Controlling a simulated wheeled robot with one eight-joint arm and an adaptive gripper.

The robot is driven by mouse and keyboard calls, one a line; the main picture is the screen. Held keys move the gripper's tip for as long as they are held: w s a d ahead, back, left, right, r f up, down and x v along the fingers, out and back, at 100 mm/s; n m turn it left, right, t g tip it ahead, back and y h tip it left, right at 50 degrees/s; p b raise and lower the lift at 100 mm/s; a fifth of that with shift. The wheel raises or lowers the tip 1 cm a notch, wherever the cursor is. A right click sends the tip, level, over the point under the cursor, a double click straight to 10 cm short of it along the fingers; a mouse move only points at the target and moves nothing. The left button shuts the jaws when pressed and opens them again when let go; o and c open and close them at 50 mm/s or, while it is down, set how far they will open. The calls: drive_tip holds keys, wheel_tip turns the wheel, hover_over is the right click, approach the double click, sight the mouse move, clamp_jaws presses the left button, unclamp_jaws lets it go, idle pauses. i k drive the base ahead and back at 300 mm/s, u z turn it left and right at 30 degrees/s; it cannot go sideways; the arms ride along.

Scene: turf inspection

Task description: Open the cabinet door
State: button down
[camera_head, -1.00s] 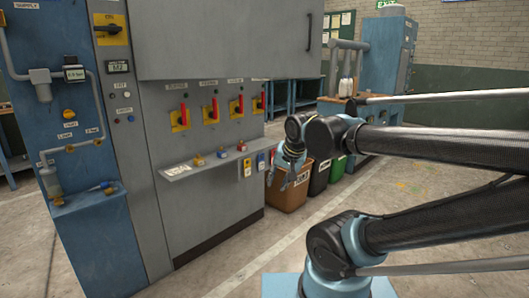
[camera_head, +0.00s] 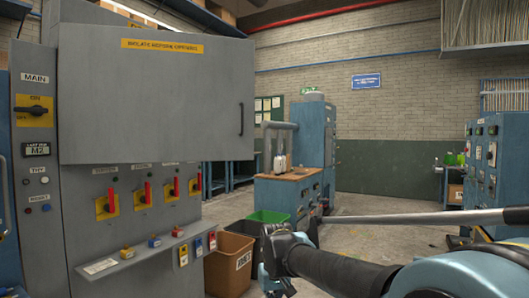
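The grey cabinet (camera_head: 85,190) stands at the left. A dark vertical handle (camera_head: 241,118) sits near the door's right edge. My gripper (camera_head: 274,284) is low at the bottom middle, below and to the right of the handle and apart from it. Its light blue fingers are small and partly cut off by the frame's bottom edge, so I cannot tell whether they are open.
Red-handled switches (camera_head: 142,196) line the cabinet below the door, above a small shelf (camera_head: 135,258) that juts out. A brown bin (camera_head: 228,265) stands beside the cabinet, near my gripper. A workbench (camera_head: 290,190) stands behind. Floor at the right is partly clear.

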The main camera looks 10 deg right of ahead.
sight(127, 95)
drive_tip(key=z, duration=0.75)
drive_tip(key=k, duration=0.25)
drive_tip(key=z, duration=0.8)
drive_tip(key=i, duration=1.85)
drive_tip(key=u, duration=2)
